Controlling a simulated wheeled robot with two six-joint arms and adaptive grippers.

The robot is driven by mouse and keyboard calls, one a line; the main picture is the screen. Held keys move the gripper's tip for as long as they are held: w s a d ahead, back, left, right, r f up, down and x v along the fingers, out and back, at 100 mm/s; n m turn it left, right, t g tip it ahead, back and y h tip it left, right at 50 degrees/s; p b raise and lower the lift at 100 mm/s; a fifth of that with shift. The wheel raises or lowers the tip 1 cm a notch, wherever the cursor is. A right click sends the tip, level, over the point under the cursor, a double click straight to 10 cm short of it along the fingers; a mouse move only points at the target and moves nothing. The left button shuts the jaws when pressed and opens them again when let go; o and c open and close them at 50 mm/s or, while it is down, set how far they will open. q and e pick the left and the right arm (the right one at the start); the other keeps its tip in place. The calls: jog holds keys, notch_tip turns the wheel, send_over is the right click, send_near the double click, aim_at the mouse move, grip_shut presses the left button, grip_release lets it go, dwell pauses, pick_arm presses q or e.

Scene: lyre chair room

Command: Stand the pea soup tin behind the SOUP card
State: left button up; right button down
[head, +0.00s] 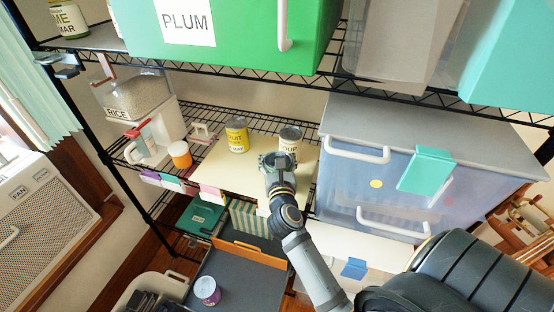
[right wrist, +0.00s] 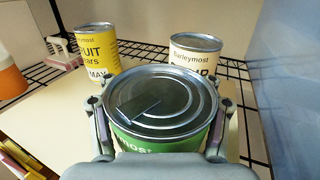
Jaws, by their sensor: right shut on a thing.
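My right gripper (head: 278,160) is over the cream shelf board (head: 222,168). In the right wrist view the right gripper (right wrist: 160,104) is shut on a green tin (right wrist: 160,140), probably the pea soup tin. Its silver ring-pull lid faces up and its label is mostly hidden. A cream Barleymost soup tin (head: 289,138) stands just behind it, and also shows in the right wrist view (right wrist: 195,56). A yellow fruit tin (head: 237,135) stands to the left, also in the wrist view (right wrist: 97,50). I cannot make out the SOUP card; my arm covers part of the shelf's front edge. My left gripper is not in view.
A blue-grey lidded bin (head: 370,185) stands close on the right. A green PLUM box (head: 240,40) is on the shelf above. Coloured cards, one pink (head: 211,192), line the front edge. A purple tin (head: 207,290) stands on a dark surface below.

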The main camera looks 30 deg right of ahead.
jog(key=shift+f, duration=0.1)
jog(key=shift+c, duration=1)
grip_release()
